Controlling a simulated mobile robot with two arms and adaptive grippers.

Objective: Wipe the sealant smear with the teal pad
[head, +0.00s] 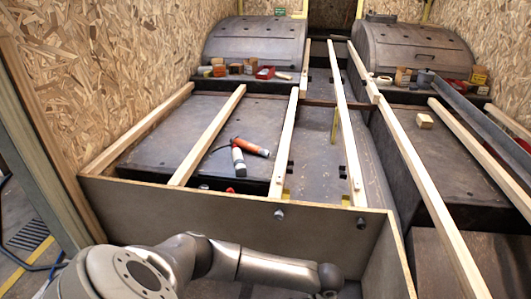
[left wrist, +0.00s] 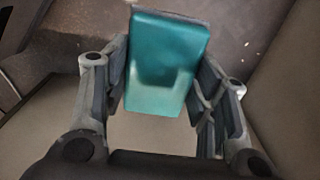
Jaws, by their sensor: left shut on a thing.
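The teal pad (left wrist: 170,50) is a block with a glossy face and a darker far edge. In the left wrist view it sits between the two fingers of my left gripper (left wrist: 162,70), which is shut on it. Beyond the pad is a dark brown surface; I cannot tell if the pad touches it. Small pale specks (left wrist: 246,45) lie on that surface to the right of the pad; I cannot tell whether they belong to the sealant smear. In the head view my left arm reaches right along the bottom, and its gripper and the pad do not show. My right gripper is in neither view.
A brown panel (head: 235,218) stands across the front of the bay. Long wooden battens (head: 210,135) span it over dark floor sections. Two rounded wheel arches (head: 255,40) stand at the back, with small boxes (head: 265,72) in front.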

